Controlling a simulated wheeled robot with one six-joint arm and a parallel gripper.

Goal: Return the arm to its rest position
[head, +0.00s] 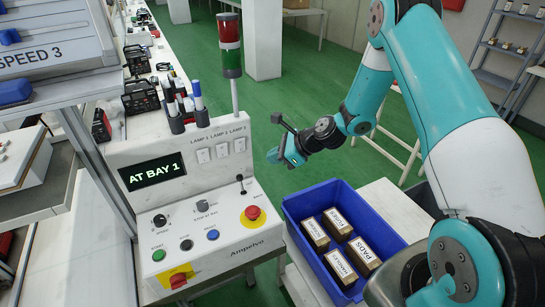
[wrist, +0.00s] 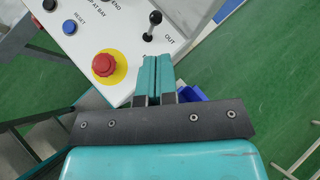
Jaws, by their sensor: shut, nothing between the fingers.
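My gripper (head: 291,152) is in the air at the middle of the head view, to the right of the control panel and above the back of the blue crate. In the wrist view its two teal fingers (wrist: 155,78) are together, with nothing between them. The teal and white arm (head: 418,62) reaches up from the lower right, bends at the top and comes down toward the gripper. The fingers look apart from the panel, the red emergency button and the crate.
The control panel (head: 215,222) has a red button (head: 253,213), a black lever (head: 241,184) and a screen (head: 152,174) reading "AT BAY 1". A light tower (head: 230,45) rises behind it. A blue crate (head: 297,240) holds several labelled boxes. Green floor (head: 310,80) lies open behind.

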